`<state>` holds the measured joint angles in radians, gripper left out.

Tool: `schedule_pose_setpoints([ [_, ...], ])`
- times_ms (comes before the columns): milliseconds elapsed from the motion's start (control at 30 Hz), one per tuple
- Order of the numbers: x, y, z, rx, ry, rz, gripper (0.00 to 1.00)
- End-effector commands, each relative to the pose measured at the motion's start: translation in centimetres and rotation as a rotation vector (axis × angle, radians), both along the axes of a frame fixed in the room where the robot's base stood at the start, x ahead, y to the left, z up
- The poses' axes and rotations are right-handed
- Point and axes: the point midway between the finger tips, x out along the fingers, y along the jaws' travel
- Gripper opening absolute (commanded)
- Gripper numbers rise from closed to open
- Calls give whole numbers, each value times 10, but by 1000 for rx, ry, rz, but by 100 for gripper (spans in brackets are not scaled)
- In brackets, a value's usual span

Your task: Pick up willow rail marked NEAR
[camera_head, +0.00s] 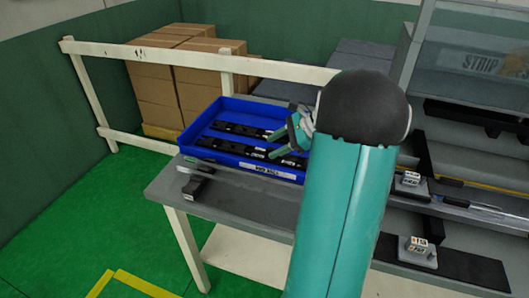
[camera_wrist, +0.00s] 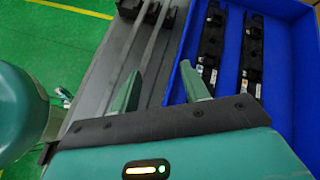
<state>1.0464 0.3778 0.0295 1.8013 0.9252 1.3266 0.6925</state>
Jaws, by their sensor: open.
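Two dark rails with white labels lie in a blue bin (camera_head: 187,137), a front rail (camera_head: 232,147) and a back rail (camera_head: 237,129). In the wrist view they are the left rail (camera_wrist: 211,42) and the right rail (camera_wrist: 252,52). The label print is too small to read, so I cannot tell which is marked NEAR. My gripper (camera_head: 284,143) is open and empty, over the right part of the bin in the head view. In the wrist view my gripper (camera_wrist: 158,88) has its fingers apart, near the bin's left wall. My arm hides the bin's right end.
Slim grey strips with black end blocks (camera_head: 196,186) lie on the grey table (camera_head: 240,196) in front of the bin. A white rail fence (camera_head: 200,60) and cardboard boxes (camera_head: 155,95) stand behind. Shelves with small labelled blocks (camera_head: 411,179) are at right.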

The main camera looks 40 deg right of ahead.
Motion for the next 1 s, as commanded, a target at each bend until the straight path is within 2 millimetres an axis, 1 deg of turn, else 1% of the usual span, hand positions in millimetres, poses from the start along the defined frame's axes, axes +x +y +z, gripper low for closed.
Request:
schedule_pose_setpoints([
  [33, -12, -34, -14, 80, -4, -96, 45],
  [100, -25, -69, -25, 175, -21, -200, 45],
  [200, -42, -107, -38, 279, -47, -310, 45],
  [300, -53, -128, -46, 339, -64, -371, 45],
  [333, -55, -132, -47, 349, -67, -382, 45],
  [400, -53, -134, -50, 363, -72, -394, 45],
  [467, -47, -131, -53, 365, -72, -395, 45],
  [700, -6, -109, -70, 363, -70, -389, 45],
  [800, 8, -102, -76, 361, -70, -390, 45],
  [900, 16, -98, -80, 360, -70, -391, 45],
  [1000, 21, -96, -81, 360, -70, -391, 45],
])
